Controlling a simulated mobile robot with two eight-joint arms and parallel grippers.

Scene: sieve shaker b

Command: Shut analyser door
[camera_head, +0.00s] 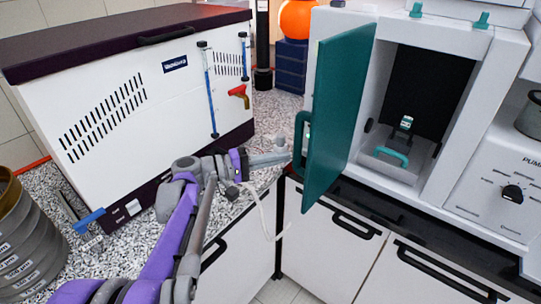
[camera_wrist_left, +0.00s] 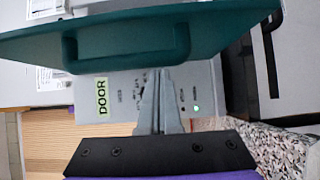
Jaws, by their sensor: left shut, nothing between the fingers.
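The analyser (camera_head: 427,183) stands at the right in the head view. Its teal door (camera_head: 340,110) hangs open, swung out to the left of the dark chamber (camera_head: 425,95). The door has a handle (camera_head: 299,140) on its left face. My left gripper (camera_head: 284,155) is shut and empty, its fingertips close to the handle; I cannot tell if they touch. In the left wrist view the shut fingers (camera_wrist_left: 160,80) point at the door (camera_wrist_left: 220,28) and its handle (camera_wrist_left: 126,50). A green DOOR label (camera_wrist_left: 102,96) shows on a grey panel behind. My right gripper is not in view.
A white cabinet with a dark lid (camera_head: 120,40) stands on the speckled counter at the left. A teal-handled tray (camera_head: 395,158) sits inside the chamber. Stacked sieves (camera_head: 30,250) stand at the lower left. An orange ball (camera_head: 297,18) lies behind the door.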

